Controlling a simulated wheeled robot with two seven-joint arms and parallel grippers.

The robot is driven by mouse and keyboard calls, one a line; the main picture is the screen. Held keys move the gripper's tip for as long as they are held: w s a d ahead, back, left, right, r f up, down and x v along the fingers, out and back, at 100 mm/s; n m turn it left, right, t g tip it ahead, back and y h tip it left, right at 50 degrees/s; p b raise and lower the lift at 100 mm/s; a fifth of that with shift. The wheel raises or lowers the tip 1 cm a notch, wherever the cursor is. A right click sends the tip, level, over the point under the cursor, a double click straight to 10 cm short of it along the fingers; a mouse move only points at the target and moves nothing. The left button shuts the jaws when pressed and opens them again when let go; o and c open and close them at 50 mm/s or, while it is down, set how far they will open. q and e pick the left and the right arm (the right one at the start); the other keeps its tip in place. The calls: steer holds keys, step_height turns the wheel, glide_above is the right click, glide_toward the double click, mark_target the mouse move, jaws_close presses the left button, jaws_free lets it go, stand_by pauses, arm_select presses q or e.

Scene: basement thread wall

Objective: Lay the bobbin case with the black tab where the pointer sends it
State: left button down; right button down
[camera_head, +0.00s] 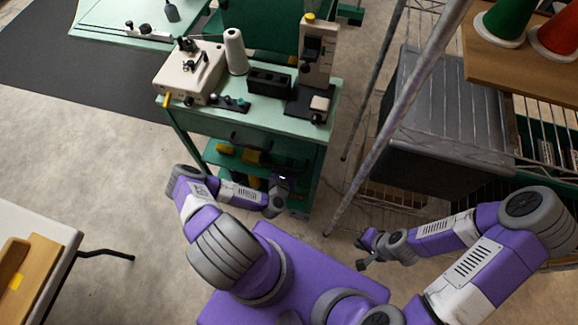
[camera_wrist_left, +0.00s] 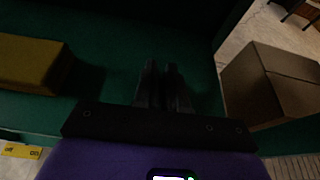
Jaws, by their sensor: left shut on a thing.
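My left gripper (camera_head: 279,188) is low at the front of the green cart (camera_head: 300,150), by its lower shelves. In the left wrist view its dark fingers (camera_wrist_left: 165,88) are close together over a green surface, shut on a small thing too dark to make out. I cannot tell whether it is the bobbin case with the black tab. Small dark and teal pieces (camera_head: 235,102) lie on the cart top, too small to identify. I cannot make out a pointer. My right gripper (camera_head: 367,251) is right of my base, away from the cart; its jaw state is unclear.
A cream machine (camera_head: 188,72), a thread cone (camera_head: 235,52), a black holder (camera_head: 269,81) and a tall cream machine (camera_head: 317,55) stand on the cart. A yellow block (camera_wrist_left: 32,63) and a brown box (camera_wrist_left: 268,85) flank my left fingers.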

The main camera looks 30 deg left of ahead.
arm_select(q)
steer(key=shift+f, duration=0.15)
steer(key=c, duration=1.2)
jaws_free()
